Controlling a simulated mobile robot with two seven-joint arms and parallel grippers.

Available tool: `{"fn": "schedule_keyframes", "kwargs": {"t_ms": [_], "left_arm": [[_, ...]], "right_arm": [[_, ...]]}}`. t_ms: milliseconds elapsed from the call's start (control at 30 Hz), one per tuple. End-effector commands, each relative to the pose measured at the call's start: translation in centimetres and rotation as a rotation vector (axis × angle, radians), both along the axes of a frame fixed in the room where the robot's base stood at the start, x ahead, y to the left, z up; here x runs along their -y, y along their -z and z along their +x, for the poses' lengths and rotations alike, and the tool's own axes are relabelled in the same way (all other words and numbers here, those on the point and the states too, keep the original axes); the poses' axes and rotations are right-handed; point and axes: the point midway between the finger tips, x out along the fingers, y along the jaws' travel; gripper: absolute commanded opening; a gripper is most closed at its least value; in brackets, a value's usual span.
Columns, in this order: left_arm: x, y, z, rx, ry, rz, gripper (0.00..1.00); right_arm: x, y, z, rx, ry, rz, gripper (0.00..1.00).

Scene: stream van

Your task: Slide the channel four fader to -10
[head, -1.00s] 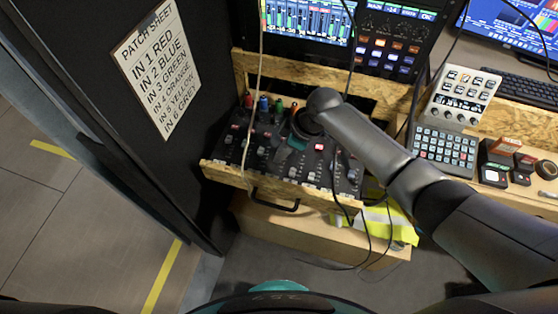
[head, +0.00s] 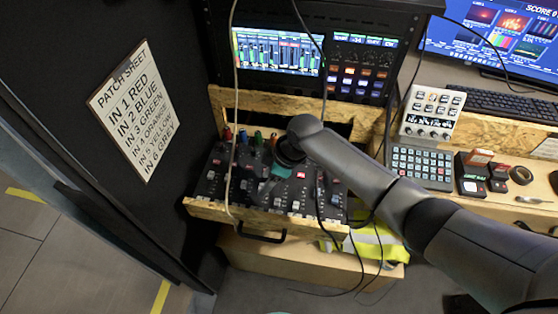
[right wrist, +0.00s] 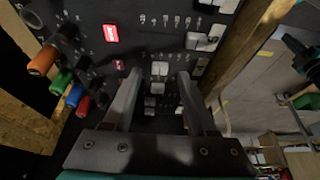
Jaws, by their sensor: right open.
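The black mixer (head: 225,190) sits in a wooden drawer, with several fader caps near its front edge. It also fills the upper right wrist view (right wrist: 90,25). My right gripper (right wrist: 160,74) is open over the panel and points down at it. Small white caps (right wrist: 159,69) show between its two fingers, apart from both as far as I can see. Channel numbers and fader scale marks are too small to read, so I cannot tell which is channel four. In the head view my right wrist hides part of the panel. My left gripper is not in view.
Coloured plugs (head: 243,136) stand along the mixer's back edge. Loose cables (head: 236,100) hang across the drawer. A lit screen (head: 278,52) is above it. A keypad (head: 421,167) and control boxes are on the right desk. The patch sheet (head: 132,108) hangs on the left wall.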

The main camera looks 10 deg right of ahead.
Motion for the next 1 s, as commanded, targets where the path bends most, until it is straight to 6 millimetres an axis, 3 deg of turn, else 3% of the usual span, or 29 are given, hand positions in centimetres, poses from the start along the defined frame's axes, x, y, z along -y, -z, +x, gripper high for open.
{"fn": "schedule_keyframes", "kwargs": {"t_ms": [400,600,1000], "left_arm": [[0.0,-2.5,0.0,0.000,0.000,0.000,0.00],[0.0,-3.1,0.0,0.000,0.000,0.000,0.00],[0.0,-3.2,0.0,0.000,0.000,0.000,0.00]], "right_arm": [[3.2,-8.3,-1.0,0.004,0.000,-0.001,0.57],[4.5,-11.4,-1.4,0.003,0.000,-0.002,0.57],[5.1,-12.8,-1.6,-0.001,0.001,-0.001,0.57]]}}
